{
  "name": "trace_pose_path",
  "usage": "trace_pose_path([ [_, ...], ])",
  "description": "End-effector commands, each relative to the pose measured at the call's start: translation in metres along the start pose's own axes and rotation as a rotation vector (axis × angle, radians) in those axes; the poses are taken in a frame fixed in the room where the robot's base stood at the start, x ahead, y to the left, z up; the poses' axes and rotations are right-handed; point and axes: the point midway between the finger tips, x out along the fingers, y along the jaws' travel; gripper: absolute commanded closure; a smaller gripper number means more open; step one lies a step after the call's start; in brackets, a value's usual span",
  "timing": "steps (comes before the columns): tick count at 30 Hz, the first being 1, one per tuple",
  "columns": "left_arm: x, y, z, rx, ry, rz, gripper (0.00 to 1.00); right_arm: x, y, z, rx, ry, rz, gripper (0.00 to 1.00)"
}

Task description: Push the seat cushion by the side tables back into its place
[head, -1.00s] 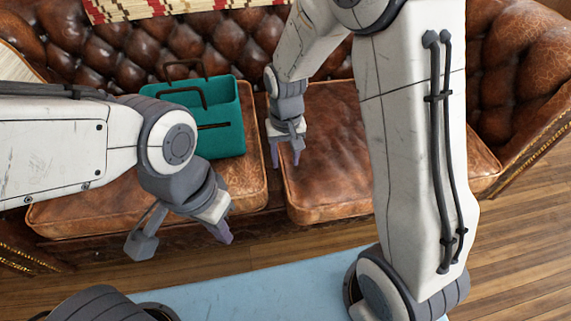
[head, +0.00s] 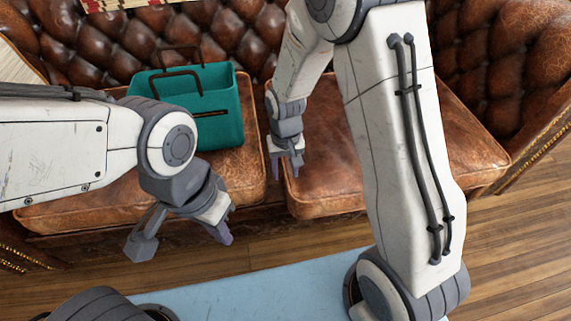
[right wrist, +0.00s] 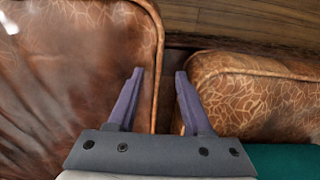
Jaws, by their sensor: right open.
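The brown leather sofa holds a right seat cushion (head: 325,165) and a left seat cushion (head: 90,205), with a dark gap between them. Which one is the task's cushion I cannot tell, as no side tables show. My right gripper (head: 285,171) is open and empty, pointing down by the gap at the right cushion's left edge. In the right wrist view, its fingers (right wrist: 160,72) straddle the gap, with the right cushion (right wrist: 75,75) on the left and the left cushion (right wrist: 255,95) on the right. Contact is unclear. My left gripper (head: 222,232) hangs in front of the left cushion; its opening is unclear.
A teal carrier (head: 220,110) with dark handles stands on the left cushion, close to my right gripper. The tufted sofa back (head: 220,35) rises behind, and a sofa arm (head: 545,125) stands at the right. Wooden floor (head: 510,250) is bare at the lower right.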

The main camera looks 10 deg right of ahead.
Motion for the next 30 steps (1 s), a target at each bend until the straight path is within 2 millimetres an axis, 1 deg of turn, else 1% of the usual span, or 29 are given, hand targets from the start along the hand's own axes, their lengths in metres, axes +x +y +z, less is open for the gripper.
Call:
trace_pose_path([
  [1,0.0044,-0.0003,0.0002,0.0,0.0,0.0,1.0,0.0069,0.0001,0.0002,0.0,-0.001,0.0,0.5],
  [4,0.0061,-0.0004,0.0003,0.0,0.0,0.0,1.0,0.0115,0.0,0.0001,0.0,0.0,0.0,0.5],
  [14,0.0058,-0.0004,0.0002,0.0,0.0,0.0,1.0,0.0121,0.0,0.0,0.0,0.0,0.0,0.5],
  [15,0.0058,-0.0004,0.0002,0.0,0.0,0.0,1.0,0.0121,0.0,0.0,0.0,0.0,0.0,0.65],
  [18,0.0058,-0.0004,0.0003,0.0,0.0,0.0,1.0,0.012,0.0,0.0,0.0,0.0,0.0,1.0],
  [30,0.0058,-0.0004,0.0003,0.0,0.0,0.0,1.0,0.0118,0.0,-0.0001,0.0,0.001,0.0,1.0],
])
